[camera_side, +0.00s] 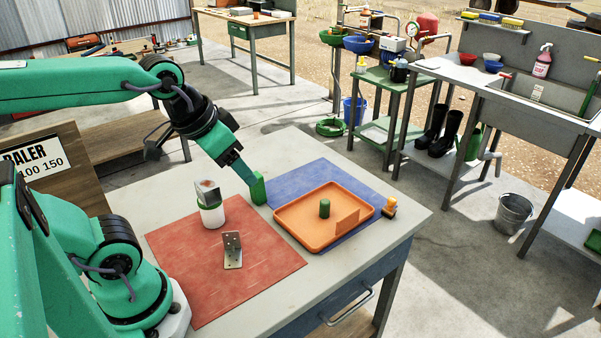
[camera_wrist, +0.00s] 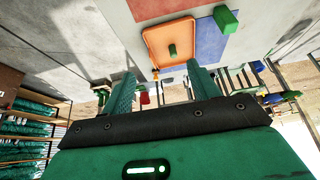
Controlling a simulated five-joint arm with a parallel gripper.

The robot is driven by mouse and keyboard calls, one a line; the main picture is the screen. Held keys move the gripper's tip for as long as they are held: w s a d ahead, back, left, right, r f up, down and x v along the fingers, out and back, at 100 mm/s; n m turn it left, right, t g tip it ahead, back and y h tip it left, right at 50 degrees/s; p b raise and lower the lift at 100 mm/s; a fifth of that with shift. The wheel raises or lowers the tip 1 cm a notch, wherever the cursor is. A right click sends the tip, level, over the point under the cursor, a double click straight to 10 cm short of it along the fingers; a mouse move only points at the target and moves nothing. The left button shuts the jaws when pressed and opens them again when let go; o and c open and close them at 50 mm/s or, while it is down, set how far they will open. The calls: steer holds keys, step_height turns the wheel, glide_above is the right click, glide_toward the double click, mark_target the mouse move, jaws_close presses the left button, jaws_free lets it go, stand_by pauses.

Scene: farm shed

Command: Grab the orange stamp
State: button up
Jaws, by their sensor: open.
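The orange stamp (camera_side: 389,207) stands on the table just right of the orange tray in the side view, with an orange handle over a dark lower part. In the wrist view, a small orange patch below the tray may be it, but it is too small to be sure. My gripper (camera_side: 246,176) is open and empty above the back of the table, left of the stamp and well apart from it. Its two fingers (camera_wrist: 162,72) are spread in the wrist view, with nothing between them up close.
The orange tray (camera_side: 284,224) on a blue mat (camera_side: 316,172) holds a green cylinder (camera_side: 324,208) and an orange piece (camera_side: 346,222). A green block (camera_side: 258,189) stands near my fingertips. On the red mat (camera_side: 190,262) are a white jar (camera_side: 212,216) topped by a block and a metal bracket (camera_side: 232,252).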

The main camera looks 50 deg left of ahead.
steer(key=w+d+r, duration=0.1)
steer(key=w+r, duration=0.1)
steer(key=w, duration=0.8)
steer(key=m+g, duration=0.3)
glide_above(390, 199)
steer(key=s, duration=0.1)
steer(key=f, duration=1.9)
steer(key=shift+s, duration=0.2)
steer(key=shift+f, duration=0.1)
steer(key=shift+x, duration=1.25)
